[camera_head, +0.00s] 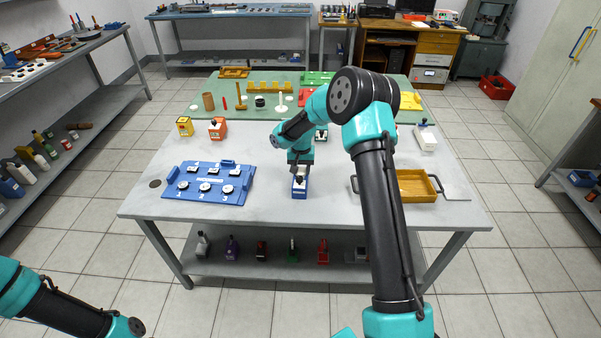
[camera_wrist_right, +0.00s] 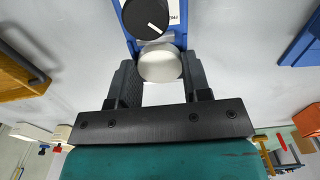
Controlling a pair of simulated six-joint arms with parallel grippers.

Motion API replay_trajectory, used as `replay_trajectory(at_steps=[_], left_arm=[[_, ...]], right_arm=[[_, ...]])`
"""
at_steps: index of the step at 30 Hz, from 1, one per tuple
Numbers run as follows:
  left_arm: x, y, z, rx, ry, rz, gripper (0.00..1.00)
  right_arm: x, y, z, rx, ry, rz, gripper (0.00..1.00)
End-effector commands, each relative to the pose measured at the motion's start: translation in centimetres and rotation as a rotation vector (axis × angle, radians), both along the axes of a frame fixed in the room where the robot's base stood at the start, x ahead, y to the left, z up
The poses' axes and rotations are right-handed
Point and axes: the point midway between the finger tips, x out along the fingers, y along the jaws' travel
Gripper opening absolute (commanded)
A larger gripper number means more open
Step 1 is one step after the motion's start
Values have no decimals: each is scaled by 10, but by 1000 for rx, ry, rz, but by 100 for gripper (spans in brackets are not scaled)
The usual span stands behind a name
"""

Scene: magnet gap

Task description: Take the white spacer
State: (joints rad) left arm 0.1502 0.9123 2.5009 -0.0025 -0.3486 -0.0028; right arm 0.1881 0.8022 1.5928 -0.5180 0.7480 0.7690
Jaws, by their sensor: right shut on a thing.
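The white spacer (camera_wrist_right: 160,63) is a round white piece between the two fingers of my right gripper (camera_wrist_right: 159,70) in the right wrist view. The fingers are shut on it. It sits close against a blue fixture (camera_wrist_right: 133,45) with a black round knob (camera_wrist_right: 146,18) bearing a white mark. In the head view, my right gripper (camera_head: 300,170) points down at the blue fixture (camera_head: 299,193) near the front middle of the table, and the spacer is hidden there. My left arm shows at the lower left, with its gripper out of view.
A blue board (camera_head: 208,182) with several white-and-black pieces lies left of the fixture. A wooden tray (camera_head: 412,187) with dark handles stands to the right. Yellow (camera_head: 185,126) and orange (camera_head: 218,128) devices stand behind the board. Bare grey tabletop surrounds the fixture.

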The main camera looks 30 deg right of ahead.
Motion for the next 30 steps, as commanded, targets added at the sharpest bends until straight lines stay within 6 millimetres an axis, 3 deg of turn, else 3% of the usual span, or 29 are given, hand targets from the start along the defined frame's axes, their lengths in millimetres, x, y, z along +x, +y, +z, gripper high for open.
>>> replay_trajectory(at_steps=[8, 30], left_arm=[[0, 0, 0, 0, 0, 0, 43], [0, 0, 0, 0, 0, 0, 43]], right_arm=[[0, 0, 6, -1, -1, 0, 23], [0, 0, 50, -1, -1, 0, 23]])
